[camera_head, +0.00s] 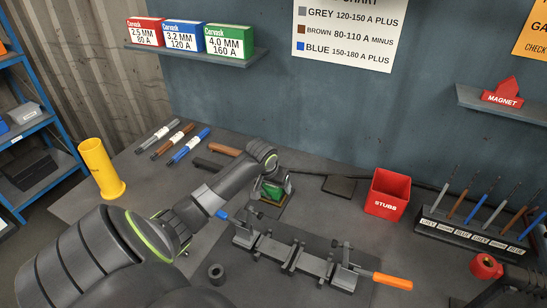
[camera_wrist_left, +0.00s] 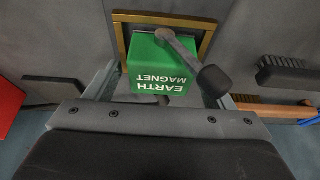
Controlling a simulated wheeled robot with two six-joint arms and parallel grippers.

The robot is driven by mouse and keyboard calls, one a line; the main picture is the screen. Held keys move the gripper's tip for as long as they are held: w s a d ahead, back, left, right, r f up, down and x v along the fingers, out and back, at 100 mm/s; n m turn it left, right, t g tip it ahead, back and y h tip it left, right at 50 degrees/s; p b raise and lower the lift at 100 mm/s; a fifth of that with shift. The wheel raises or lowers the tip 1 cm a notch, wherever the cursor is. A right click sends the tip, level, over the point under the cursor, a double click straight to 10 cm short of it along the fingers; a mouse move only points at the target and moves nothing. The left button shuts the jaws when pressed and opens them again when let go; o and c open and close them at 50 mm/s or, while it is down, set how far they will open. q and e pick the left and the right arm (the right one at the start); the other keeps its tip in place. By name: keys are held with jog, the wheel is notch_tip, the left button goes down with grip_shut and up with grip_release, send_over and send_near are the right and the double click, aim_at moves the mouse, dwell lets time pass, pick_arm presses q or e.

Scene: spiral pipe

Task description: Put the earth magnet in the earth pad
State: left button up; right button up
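The earth magnet is a green block (camera_wrist_left: 158,72) with white lettering and a grey lever ending in a dark knob. It also shows in the head view (camera_head: 271,191). It sits within the gold-brown frame of the earth pad (camera_wrist_left: 121,40), whose edge shows below the magnet in the head view (camera_head: 268,203). My left gripper (camera_head: 275,180) is over it. In the left wrist view its fingers (camera_wrist_left: 160,82) stand spread on either side of the block, with what looks like a narrow gap at each side. Whether the block lies flat is hard to tell.
A clamp fixture (camera_head: 290,252) with an orange handle (camera_head: 393,281) stands just in front of the pad. A red stubs box (camera_head: 388,194) and an electrode rack (camera_head: 470,234) are to the right. Rods (camera_head: 173,140) and a yellow tube (camera_head: 102,170) are left.

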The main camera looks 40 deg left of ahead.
pick_arm(q)
jog(key=v, duration=1.2)
jog(key=shift+r, duration=0.2)
